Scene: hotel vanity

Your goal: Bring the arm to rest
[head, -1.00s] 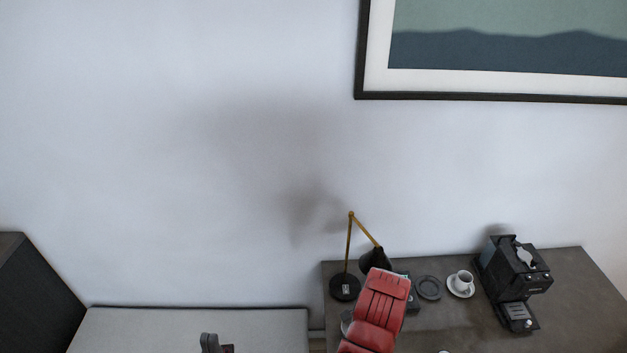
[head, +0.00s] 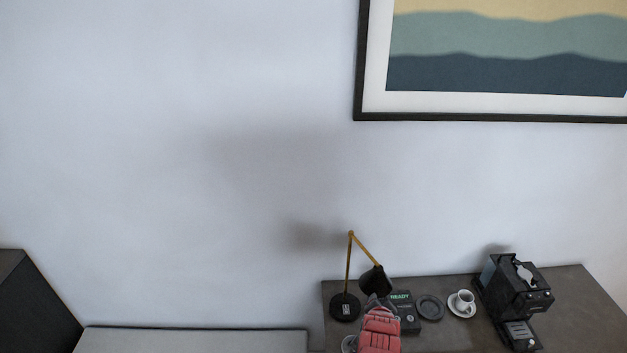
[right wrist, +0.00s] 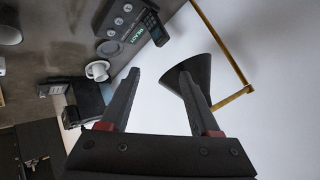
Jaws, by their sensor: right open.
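My right arm shows in the head view as a red padded link (head: 380,332) at the bottom edge, in front of the desk by the lamp. The right gripper's jaws are not clear there. In the right wrist view my right gripper (right wrist: 160,74) is open, with nothing held between its two dark fingers. The black lamp shade (right wrist: 190,76) shows behind the right-hand finger; I cannot tell how close they are. My left gripper is not in view.
On the desk (head: 585,300) stand the lamp (head: 375,281), a box marked READY (head: 402,299), a dark round dish (head: 430,307), a white cup on a saucer (head: 464,300) and a black coffee machine (head: 518,285). A pale bench (head: 190,341) lies left. A framed picture (head: 500,72) hangs above.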

